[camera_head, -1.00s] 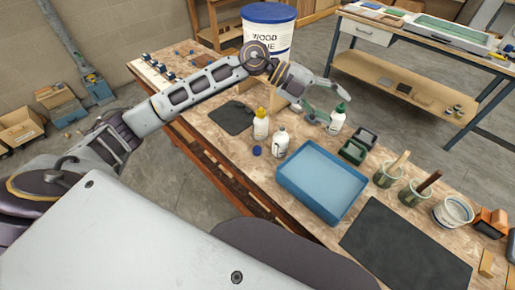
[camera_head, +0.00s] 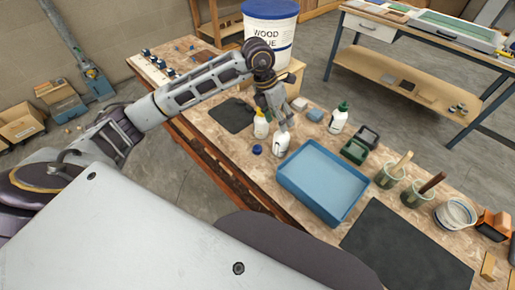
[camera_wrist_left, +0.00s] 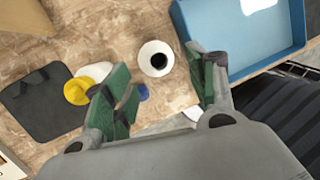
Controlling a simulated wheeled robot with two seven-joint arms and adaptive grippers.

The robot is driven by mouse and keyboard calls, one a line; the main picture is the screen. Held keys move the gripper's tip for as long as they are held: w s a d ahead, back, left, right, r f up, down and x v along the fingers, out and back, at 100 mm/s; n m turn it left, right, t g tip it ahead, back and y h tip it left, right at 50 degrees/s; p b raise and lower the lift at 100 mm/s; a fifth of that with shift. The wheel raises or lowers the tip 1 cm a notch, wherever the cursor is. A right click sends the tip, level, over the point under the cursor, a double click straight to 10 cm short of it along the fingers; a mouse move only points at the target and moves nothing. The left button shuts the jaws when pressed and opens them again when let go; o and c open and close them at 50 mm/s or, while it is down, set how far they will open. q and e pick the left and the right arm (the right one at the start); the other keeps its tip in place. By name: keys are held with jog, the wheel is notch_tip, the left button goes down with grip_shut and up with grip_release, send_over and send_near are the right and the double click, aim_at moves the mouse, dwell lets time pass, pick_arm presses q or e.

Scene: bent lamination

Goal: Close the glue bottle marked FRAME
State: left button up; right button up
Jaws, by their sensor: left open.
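A white glue bottle with no cap (camera_head: 281,146) stands upright on the workbench, its label too small to read. In the left wrist view its dark open mouth (camera_wrist_left: 157,60) faces up. A loose blue cap (camera_head: 257,149) lies on the bench left of it; it also shows in the left wrist view (camera_wrist_left: 143,92), partly behind a finger. My left gripper (camera_head: 282,122) is open and empty, pointing down close above the open bottle. Its green-padded fingers (camera_wrist_left: 165,82) are spread in the left wrist view. My right gripper is not in view.
A yellow-capped bottle (camera_head: 261,128) stands close on the left, a green-capped bottle (camera_head: 338,121) on the right. A blue tray (camera_head: 323,182) lies just in front. A dark mat (camera_head: 232,115) lies left, and a wood glue bucket (camera_head: 270,34) stands behind.

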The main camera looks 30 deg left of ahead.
pick_arm(q)
jog(key=s+a+f+m+g+y, duration=0.1)
jog(key=s+a+m+y, duration=0.2)
jog(key=a+m, duration=0.3)
jog(key=shift+m+g, duration=0.3)
jog(key=shift+m, duration=0.3)
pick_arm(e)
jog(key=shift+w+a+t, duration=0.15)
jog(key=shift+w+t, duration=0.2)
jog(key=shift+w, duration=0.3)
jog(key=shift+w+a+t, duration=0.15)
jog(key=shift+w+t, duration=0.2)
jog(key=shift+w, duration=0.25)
pick_arm(q)
jog(key=shift+f, duration=0.1)
send_over(258, 145)
notch_tip(258, 145, down, 8)
jog(key=shift+a+r, duration=0.1)
jog(key=shift+f+p, duration=0.3)
jog(key=shift+f, duration=0.05)
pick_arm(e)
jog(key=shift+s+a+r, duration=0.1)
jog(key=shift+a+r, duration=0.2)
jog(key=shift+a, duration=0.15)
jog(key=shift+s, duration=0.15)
